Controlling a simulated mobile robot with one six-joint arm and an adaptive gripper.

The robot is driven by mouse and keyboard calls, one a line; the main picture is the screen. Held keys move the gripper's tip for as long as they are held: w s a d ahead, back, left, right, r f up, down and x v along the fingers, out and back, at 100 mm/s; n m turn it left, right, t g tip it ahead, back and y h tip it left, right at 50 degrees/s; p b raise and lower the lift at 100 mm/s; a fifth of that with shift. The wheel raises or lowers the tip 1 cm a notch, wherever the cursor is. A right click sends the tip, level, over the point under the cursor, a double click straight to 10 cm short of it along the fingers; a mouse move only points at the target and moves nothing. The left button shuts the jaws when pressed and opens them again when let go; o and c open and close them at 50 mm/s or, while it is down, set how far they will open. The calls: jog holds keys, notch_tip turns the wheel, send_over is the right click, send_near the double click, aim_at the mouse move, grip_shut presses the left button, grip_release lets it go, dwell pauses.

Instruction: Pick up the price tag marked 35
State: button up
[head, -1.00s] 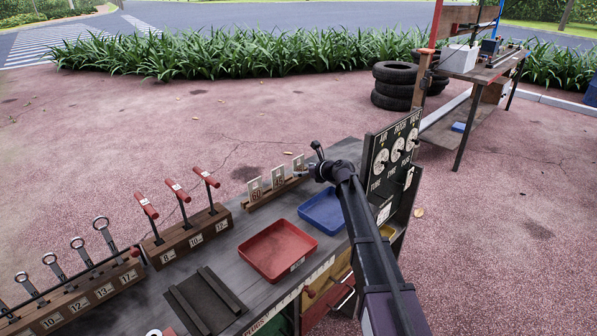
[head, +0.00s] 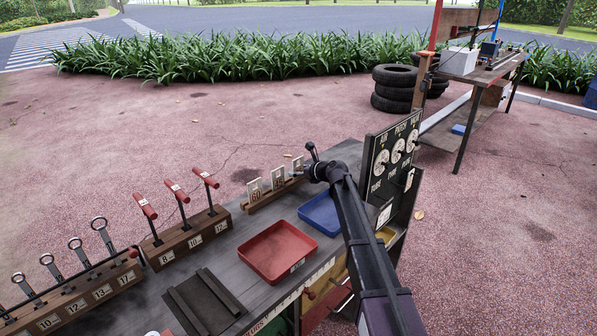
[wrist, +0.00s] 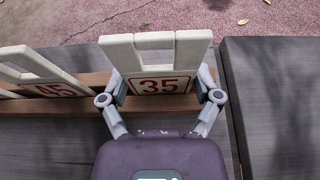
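The price tag marked 35 (wrist: 160,85) is a pale board with red figures and upright prongs on top. It stands in a wooden rack (wrist: 80,105), at the rack's right end in the wrist view. My gripper (wrist: 161,82) has one finger on each side of this tag, with its fingers spread; whether the pads touch its edges is hard to tell. In the head view the tag (head: 298,164) stands beside my gripper (head: 305,172), its number too small to read. The tag marked 45 (wrist: 50,90) stands to its left in the wrist view, and the tag marked 60 (head: 254,191) farther left in the head view.
A dark block (wrist: 275,100) lies right of the rack in the wrist view. A gauge board (head: 393,155) stands close right of my arm. A red tray (head: 277,252) and a blue tray (head: 320,214) lie in front. Red-handled tools (head: 177,190) stand left.

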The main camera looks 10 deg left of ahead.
jog(key=shift+r, duration=0.2)
jog(key=shift+c, duration=0.2)
notch_tip(320, 180, up, 3)
jog(key=p, duration=0.3)
jog(key=shift+r+p, duration=0.2)
jog(key=shift+p, duration=0.2)
jog(key=s, duration=0.5)
jog(key=s+d, duration=0.1)
jog(key=s, duration=0.4)
jog(key=s+d+r+p, duration=0.1)
jog(key=s, duration=0.5)
jog(key=shift+r, duration=0.1)
